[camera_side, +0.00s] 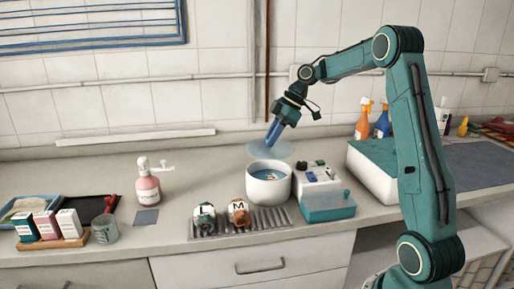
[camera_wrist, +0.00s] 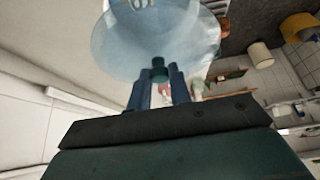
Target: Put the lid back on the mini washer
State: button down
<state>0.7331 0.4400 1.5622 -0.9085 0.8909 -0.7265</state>
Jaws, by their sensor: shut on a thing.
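The lid (camera_side: 259,149) is a round, see-through pale blue disc. In the side view it is held tilted above and slightly behind the washer's white tub (camera_side: 268,187), apart from its rim. The mini washer's control box (camera_side: 322,190), white over teal, stands right of the tub. The tub is open at the top, with something blue inside. My gripper (camera_side: 274,134) points down and is shut on the lid. In the wrist view the lid (camera_wrist: 155,40) fills the top middle, and my gripper's fingers (camera_wrist: 158,88) close on its dark knob (camera_wrist: 159,68).
A drain rack with two bundles marked L and M (camera_side: 238,213) lies in front of the tub. A pink pump bottle (camera_side: 147,185) stands to the left. A teal-topped white basin (camera_side: 372,170) and spray bottles (camera_side: 363,120) are on the right. The counter behind the pump bottle is clear.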

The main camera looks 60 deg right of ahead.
aim_at(276, 147)
jog(key=shift+f, duration=0.2)
jog(key=shift+f, duration=3)
jog(key=shift+f, duration=0.15)
dwell(0.5)
jog(key=c, duration=0.7)
grip_release()
jog(key=shift+r, duration=3.5)
jog(key=shift+c, duration=0.3)
